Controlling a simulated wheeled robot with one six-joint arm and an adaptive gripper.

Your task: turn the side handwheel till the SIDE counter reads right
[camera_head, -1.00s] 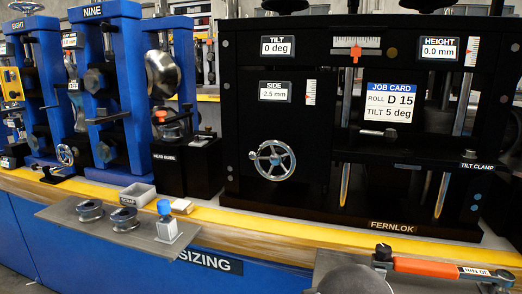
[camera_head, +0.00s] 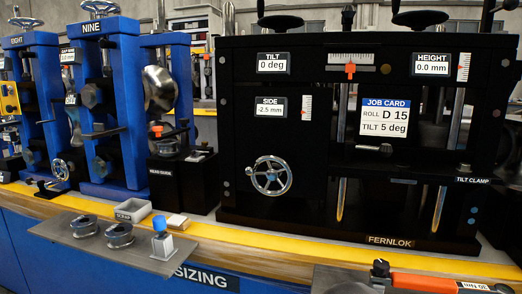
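The side handwheel (camera_head: 271,176), a silver spoked wheel with a small handle, sits on the black FERNLOK machine's front (camera_head: 245,150), left of centre. The SIDE counter (camera_head: 271,106) above it reads -2.5 mm. A small vertical scale (camera_head: 307,106) with a red pointer is beside that counter. The job card (camera_head: 385,117) reads ROLL D 15 and TILT 5 deg. The TILT counter (camera_head: 274,63) reads 0 deg and the HEIGHT counter (camera_head: 432,64) reads 0.0 mm. My gripper is not in view, and nothing is seen touching the handwheel.
A grey plate with spools (camera_head: 118,235) and a blue-topped part (camera_head: 161,235) juts from the yellow bench edge (camera_head: 250,235). An orange-handled torque tool (camera_head: 425,283) lies at the front right. Blue roll stands (camera_head: 100,110) stand left. The space before the handwheel looks clear.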

